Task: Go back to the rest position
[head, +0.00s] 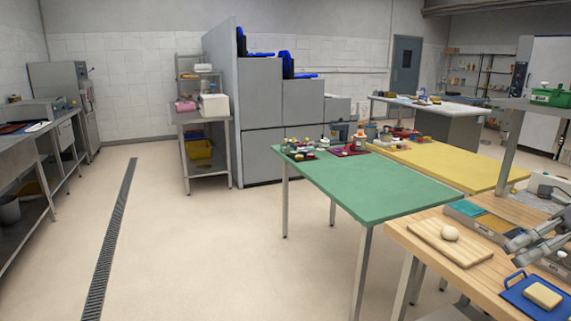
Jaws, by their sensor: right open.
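My right gripper (514,252) comes in from the right edge. Its two fingers point left and stand apart, with nothing between them. It shows over the right part of the wooden table (402,232), to the right of a wooden board (437,246) with a pale round lump (450,233) on it. My left gripper is out of view. Most of my right arm is cut off by the picture edge.
A blue tray (510,293) with a yellowish block lies at the wooden table's front. A green table (385,185) and a yellow table (450,170) stand beyond. The floor (190,260) at left is clear, with a drain grate (110,235).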

